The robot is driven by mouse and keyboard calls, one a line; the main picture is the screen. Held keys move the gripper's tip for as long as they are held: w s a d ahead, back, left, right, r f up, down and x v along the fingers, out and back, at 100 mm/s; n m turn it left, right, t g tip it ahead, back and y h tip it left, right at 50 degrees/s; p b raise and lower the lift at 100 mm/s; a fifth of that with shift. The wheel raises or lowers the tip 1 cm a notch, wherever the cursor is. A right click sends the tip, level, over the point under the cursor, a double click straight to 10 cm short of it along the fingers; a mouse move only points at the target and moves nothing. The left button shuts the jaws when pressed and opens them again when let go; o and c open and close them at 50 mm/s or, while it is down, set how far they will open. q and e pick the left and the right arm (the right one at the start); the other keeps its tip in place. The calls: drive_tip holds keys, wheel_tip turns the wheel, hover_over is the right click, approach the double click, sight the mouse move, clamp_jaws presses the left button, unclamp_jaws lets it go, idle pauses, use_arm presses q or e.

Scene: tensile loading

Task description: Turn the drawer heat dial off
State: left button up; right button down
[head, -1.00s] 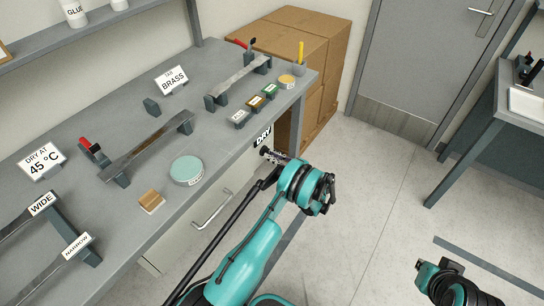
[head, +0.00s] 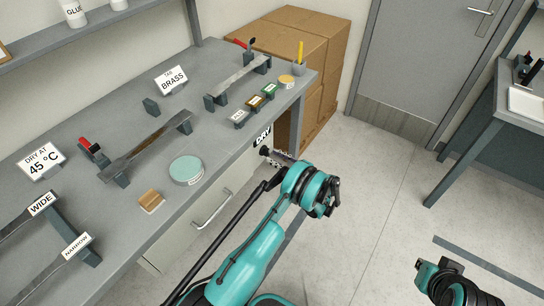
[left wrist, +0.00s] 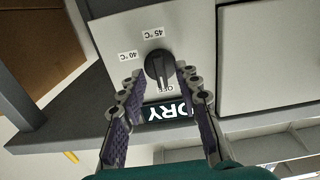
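The black heat dial (left wrist: 158,67) is on a pale panel in the left wrist view, with 45 °C, 40 °C and OFF printed around it. Its exact pointer setting is hard to tell. A DRY label (left wrist: 167,112) is beside the dial. My left gripper (left wrist: 159,73) is open, with one finger on each side of the dial; the right-hand finger is close to its edge. I cannot tell whether it touches. In the head view my left gripper (head: 280,157) is at the bench front, below the DRY label (head: 263,136).
The grey bench (head: 225,140) holds metal strips on supports, a green round pad (head: 186,169) and a wooden block (head: 151,201). A drawer handle (head: 212,209) sticks out below. Cardboard boxes (head: 300,45) stand behind.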

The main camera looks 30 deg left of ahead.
use_arm(q)
drive_tip(key=d, duration=0.5)
drive_tip(key=shift+s+d, duration=0.15)
drive_tip(key=shift+s, duration=0.1)
drive_tip(key=shift+r, duration=0.1)
wheel_tip(320, 180, up, 19)
drive_tip(key=s+m+t+h, duration=0.2)
drive_tip(key=m+t+h, duration=0.1)
drive_tip(key=m+h, duration=0.55)
drive_tip(key=s+d+r+m+t+h, duration=0.1)
drive_tip(key=s+d+m+h, duration=0.3)
drive_tip(key=s, duration=0.9)
drive_tip(key=s+d+r+m+t+h, duration=0.2)
drive_tip(key=s+d+r+m+h, duration=0.1)
drive_tip(key=s+d, duration=0.6)
drive_tip(key=s+m+h, duration=0.1)
drive_tip(key=s+h, duration=0.1)
drive_tip(key=s, duration=0.2)
drive_tip(key=shift+m, duration=0.35)
